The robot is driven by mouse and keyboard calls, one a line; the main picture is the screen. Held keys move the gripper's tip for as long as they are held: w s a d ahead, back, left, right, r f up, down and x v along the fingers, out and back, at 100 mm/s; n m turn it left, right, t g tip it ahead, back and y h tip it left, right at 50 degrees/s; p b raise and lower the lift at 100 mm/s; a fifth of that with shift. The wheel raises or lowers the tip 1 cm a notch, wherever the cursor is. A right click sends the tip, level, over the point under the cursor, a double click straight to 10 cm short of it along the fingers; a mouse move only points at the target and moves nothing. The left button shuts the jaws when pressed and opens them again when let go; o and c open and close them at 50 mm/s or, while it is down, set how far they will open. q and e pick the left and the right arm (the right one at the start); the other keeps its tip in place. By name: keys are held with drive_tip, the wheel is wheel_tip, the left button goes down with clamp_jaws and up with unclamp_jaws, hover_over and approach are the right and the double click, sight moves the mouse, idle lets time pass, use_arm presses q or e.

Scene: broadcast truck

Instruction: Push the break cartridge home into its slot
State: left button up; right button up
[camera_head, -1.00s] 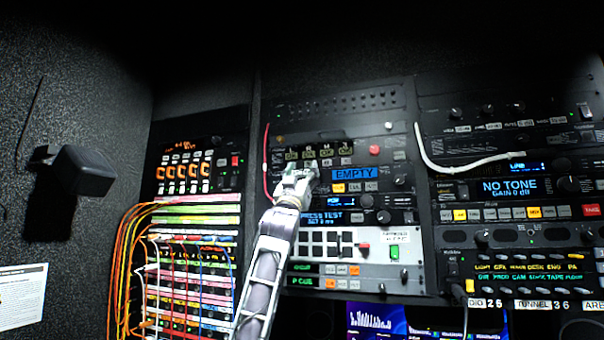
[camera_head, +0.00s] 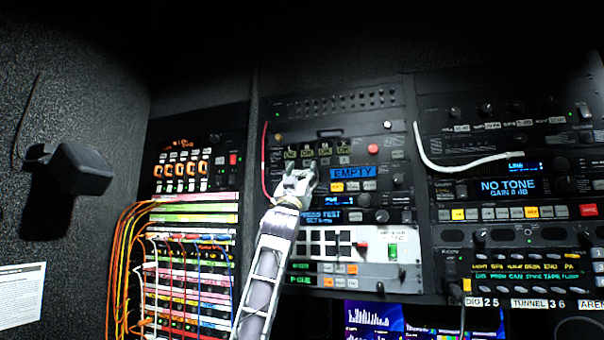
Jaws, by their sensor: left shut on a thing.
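My left gripper (camera_head: 301,166) is at the middle rack, just below a row of small yellow-lettered cartridge faces (camera_head: 325,152). Its two fingertips point up and away from me, toward that row. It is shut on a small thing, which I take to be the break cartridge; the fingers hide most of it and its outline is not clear. I cannot tell whether it touches or enters a slot. A blue display reading EMPTY (camera_head: 354,173) is just right of the gripper. My right gripper is not in view.
A red cable (camera_head: 265,160) hangs left of the gripper. A white cable (camera_head: 455,165) loops across the right rack. Orange patch cords (camera_head: 122,260) bulge from the left rack. A black box (camera_head: 80,170) juts from the left wall. Knobs and buttons surround the gripper closely.

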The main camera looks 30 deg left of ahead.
use_arm(q)
drive_tip(key=shift+w+a, duration=0.1)
drive_tip(key=shift+w, duration=0.25)
drive_tip(key=o, duration=1.1)
drive_tip(key=shift+f, duration=0.1)
drive_tip(key=shift+v, duration=5.9)
